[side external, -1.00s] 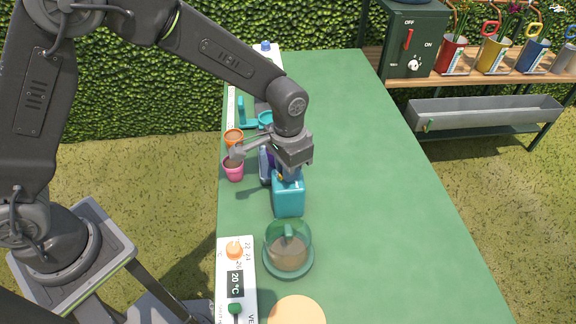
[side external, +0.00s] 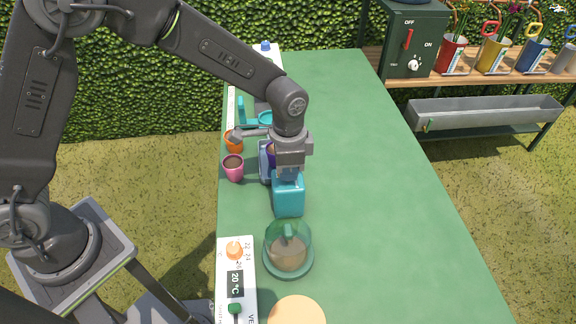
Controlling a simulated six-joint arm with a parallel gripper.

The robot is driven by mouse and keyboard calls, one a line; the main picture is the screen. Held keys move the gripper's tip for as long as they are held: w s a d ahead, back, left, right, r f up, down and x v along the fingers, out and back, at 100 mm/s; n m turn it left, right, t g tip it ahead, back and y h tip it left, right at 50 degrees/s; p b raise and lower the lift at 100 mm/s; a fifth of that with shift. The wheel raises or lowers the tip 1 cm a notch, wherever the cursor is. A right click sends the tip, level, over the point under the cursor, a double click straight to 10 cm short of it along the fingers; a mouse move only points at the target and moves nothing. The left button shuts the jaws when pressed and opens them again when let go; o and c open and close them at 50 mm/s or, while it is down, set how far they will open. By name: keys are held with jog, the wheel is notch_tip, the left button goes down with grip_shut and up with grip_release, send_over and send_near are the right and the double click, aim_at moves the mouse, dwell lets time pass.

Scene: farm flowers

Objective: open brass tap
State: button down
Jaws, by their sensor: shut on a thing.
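My gripper (side external: 289,178) points down at the top of a teal tank (side external: 289,199) and is shut on a small part there, which I take to be the brass tap. The tap itself is hidden behind my fingers and wrist, so I cannot see its angle. A grey bar (side external: 262,132) extends left from my wrist, its end over the orange pot.
A pink pot (side external: 233,173) and an orange pot (side external: 234,147) stand at the table's left edge. A blue and purple item (side external: 265,166) is close behind the tank. A green clear-walled container (side external: 288,256) stands in front. The green table (side external: 390,200) is clear on the right.

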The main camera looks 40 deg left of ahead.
jog(key=c, duration=1.1)
grip_release()
jog(key=shift+r, duration=0.1)
jog(key=shift+r, duration=6.85)
jog(key=s+a+r+n+t, duration=0.2)
jog(key=s+a+r+n, duration=0.2)
jog(key=s+a+r, duration=0.35)
jog(key=s+a+n+t, duration=0.1)
jog(key=s+a, duration=0.1)
jog(key=s, duration=0.2)
jog(key=s+a+f+n+t, duration=0.1)
jog(key=s+a+n, duration=0.1)
jog(key=s+a, duration=0.1)
jog(key=s+a+n+t, duration=0.1)
jog(key=s+a+n, duration=0.1)
jog(key=s, duration=0.3)
jog(key=shift+s+a+f+t, duration=0.25)
jog(key=shift+f+t, duration=0.05)
jog(key=shift+f, duration=0.05)
